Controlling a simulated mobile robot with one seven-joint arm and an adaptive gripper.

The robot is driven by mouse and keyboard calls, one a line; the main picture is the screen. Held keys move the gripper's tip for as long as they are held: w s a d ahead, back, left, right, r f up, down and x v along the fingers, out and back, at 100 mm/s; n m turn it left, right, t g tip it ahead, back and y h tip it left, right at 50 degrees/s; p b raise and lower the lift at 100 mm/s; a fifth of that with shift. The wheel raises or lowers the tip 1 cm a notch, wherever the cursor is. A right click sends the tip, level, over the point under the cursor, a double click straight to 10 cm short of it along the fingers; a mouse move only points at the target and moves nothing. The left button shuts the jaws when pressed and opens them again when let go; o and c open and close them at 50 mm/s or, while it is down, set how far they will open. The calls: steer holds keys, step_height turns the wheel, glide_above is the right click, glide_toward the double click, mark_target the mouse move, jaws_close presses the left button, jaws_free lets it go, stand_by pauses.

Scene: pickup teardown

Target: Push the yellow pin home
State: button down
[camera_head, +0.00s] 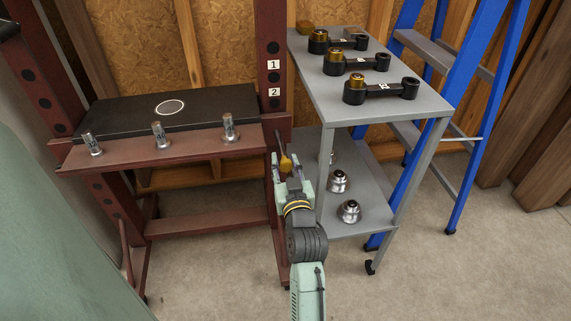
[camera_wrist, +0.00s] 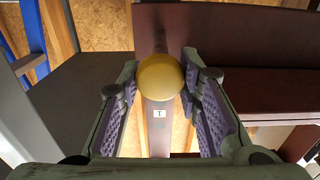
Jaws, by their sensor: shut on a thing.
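The yellow pin (camera_head: 285,163) has a rounded yellow head and a thin dark shaft pointing up and away toward the right upright (camera_head: 271,60) of the dark red frame. My gripper (camera_head: 291,182) is shut on the pin's head, in front of the frame's right side. The fingers with purple pads (camera_wrist: 162,95) flank the head in the wrist view. I cannot tell whether the shaft's tip is in a hole. Labels 1 and 2 mark the upright above.
The frame's bed carries a black plate (camera_head: 120,116) and several small metal cylinders (camera_head: 160,134). A grey cart (camera_head: 420,100) stands close on the right, with black-and-brass parts on top and metal parts below. A blue ladder (camera_head: 480,90) stands behind it. Bare floor lies in front.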

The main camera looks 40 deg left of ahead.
mark_target(277, 131)
steer(key=x, duration=0.9)
steer(key=shift+w+a+r, duration=0.1)
steer(key=shift+w, duration=0.05)
steer(key=c, duration=1.2)
jaws_free()
steer(key=v, duration=1.2)
steer(key=shift+a, duration=0.1)
